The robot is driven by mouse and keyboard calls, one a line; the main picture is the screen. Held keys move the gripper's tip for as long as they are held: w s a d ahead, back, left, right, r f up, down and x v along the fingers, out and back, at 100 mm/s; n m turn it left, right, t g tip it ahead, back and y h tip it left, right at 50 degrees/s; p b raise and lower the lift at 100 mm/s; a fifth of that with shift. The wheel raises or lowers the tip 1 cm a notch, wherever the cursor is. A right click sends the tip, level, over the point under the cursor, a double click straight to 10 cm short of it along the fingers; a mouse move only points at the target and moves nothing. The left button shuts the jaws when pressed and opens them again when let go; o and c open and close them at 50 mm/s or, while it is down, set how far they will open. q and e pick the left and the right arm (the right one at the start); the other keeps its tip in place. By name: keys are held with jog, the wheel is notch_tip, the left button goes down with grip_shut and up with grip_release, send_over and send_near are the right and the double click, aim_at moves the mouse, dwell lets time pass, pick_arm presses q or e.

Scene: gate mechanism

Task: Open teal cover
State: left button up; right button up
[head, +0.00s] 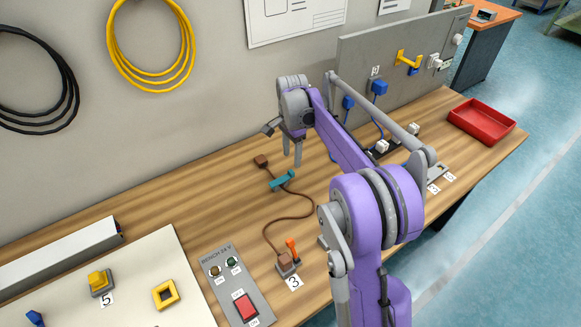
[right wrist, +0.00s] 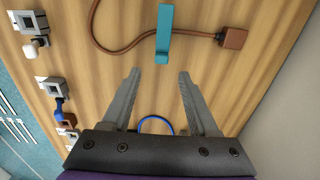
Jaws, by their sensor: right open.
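The teal cover (head: 282,180) is a small narrow piece on the wooden bench, lying across a brown cable. In the right wrist view the teal cover (right wrist: 164,36) stands upright in the picture, just beyond the fingertips, and the cable meets it from both sides. My right gripper (head: 292,156) is above the bench, near the teal cover. In the right wrist view my right gripper (right wrist: 159,74) is open with nothing between its fingertips, and looks apart from the cover. My left gripper is out of view.
A brown plug (head: 261,161) ends the cable near the wall. An orange lever (head: 291,246) stands on a block at the front. A grey panel (head: 385,60) rises at the back right, with a red tray (head: 481,121) nearby. A switch panel (head: 236,283) lies front left.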

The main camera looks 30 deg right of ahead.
aim_at(291, 171)
notch_tip(291, 171, down, 7)
jog(key=shift+w+r, duration=0.15)
grip_shut()
dwell(0.4)
dwell(1.1)
